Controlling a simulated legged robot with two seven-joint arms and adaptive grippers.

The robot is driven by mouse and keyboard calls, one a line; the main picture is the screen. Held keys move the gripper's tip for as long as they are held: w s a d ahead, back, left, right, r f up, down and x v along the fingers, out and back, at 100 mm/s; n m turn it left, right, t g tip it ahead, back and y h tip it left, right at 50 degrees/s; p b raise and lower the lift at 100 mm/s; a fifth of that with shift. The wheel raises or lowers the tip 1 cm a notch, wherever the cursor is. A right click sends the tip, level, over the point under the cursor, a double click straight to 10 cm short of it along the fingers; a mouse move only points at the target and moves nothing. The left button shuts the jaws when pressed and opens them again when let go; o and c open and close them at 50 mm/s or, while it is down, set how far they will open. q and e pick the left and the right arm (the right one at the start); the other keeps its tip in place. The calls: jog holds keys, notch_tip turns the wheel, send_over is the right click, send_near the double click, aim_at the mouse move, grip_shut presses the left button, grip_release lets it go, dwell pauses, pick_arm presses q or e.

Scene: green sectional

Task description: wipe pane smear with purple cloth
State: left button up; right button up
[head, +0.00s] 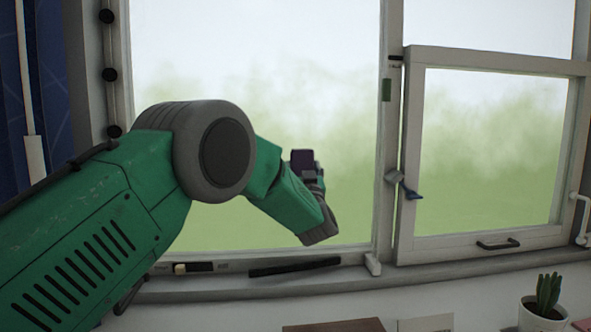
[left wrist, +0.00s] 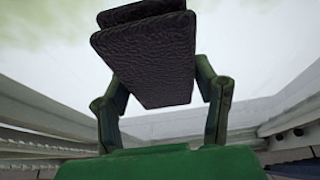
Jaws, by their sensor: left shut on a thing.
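The purple cloth (head: 302,158) is a small dark folded pad in front of the large left window pane (head: 300,70). My left gripper (head: 308,174) is shut on it and holds it upright. In the left wrist view the cloth (left wrist: 150,60) looks nearly black and leathery, between the two green fingers of the gripper (left wrist: 160,82). I cannot tell whether the cloth touches the glass. I cannot make out a distinct smear; pale green blur shows through the pane, and my arm covers part of its lower left. My right gripper is not in view.
A dark strip (head: 295,267) lies on the sill below the pane. A potted cactus (head: 543,300) stands at lower right. A blue curtain (head: 50,80) hangs at left.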

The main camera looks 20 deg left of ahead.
pick_arm(q)
jog(key=shift+w+d, duration=0.45)
jog(key=shift+d, duration=0.25)
jog(key=shift+s, duration=0.1)
jog(key=shift+s+d, duration=0.5)
jog(key=shift+s, duration=0.35)
jog(key=shift+s+d, duration=0.55)
jog(key=shift+s, duration=0.3)
jog(key=shift+s+d, duration=0.5)
jog(key=shift+s, duration=0.35)
jog(key=shift+s+d+p, duration=0.15)
jog(key=shift+s+d, duration=0.25)
jog(key=shift+s, duration=0.25)
jog(key=shift+s+d+p, duration=0.15)
jog(key=shift+s+d, duration=0.25)
jog(key=shift+s, duration=0.2)
jog(key=shift+f, duration=0.1)
